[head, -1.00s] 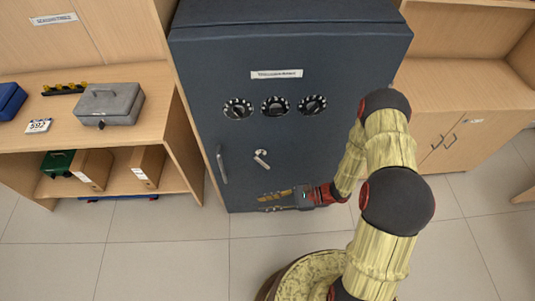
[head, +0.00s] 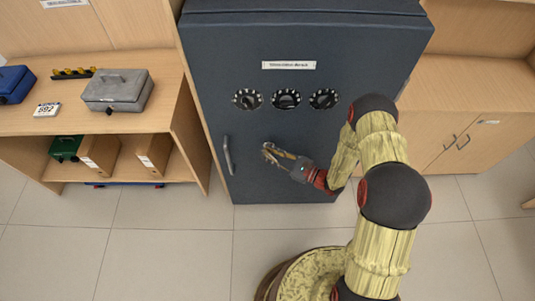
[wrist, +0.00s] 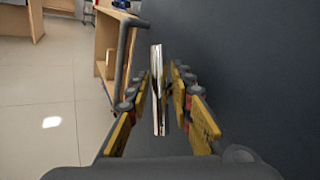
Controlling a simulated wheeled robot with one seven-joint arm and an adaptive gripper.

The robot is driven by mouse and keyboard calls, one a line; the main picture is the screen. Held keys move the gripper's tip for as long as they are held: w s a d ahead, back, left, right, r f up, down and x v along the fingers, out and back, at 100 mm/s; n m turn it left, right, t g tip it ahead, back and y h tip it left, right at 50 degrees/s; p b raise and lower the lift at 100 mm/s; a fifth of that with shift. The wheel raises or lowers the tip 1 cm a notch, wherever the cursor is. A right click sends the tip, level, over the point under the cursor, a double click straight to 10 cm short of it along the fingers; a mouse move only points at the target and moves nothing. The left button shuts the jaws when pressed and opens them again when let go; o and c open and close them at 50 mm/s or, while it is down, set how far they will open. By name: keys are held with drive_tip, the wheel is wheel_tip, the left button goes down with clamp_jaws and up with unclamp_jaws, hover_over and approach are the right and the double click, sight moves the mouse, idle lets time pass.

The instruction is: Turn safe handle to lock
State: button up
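The dark blue-grey safe (head: 300,130) stands upright in front of me with its door shut. Its small silver turning handle (wrist: 157,85) shows in the wrist view, upright in the picture between my two yellow-padded fingers. My gripper (head: 270,153) is at the safe door, below the dials. Its fingers (wrist: 161,82) are apart on either side of the handle, and small gaps show between handle and pads. In the head view my gripper mostly hides the handle.
A long vertical pull bar (head: 228,156) is on the door left of my gripper; it also shows in the wrist view (wrist: 124,55). Three dials (head: 286,99) sit above. Wooden shelving (head: 185,125) with a grey cash box (head: 118,91) stands left. Tiled floor is clear in front.

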drive_tip(key=shift+w+a, duration=0.35)
drive_tip(key=shift+a, duration=0.2)
drive_tip(key=c, duration=0.3)
clamp_jaws()
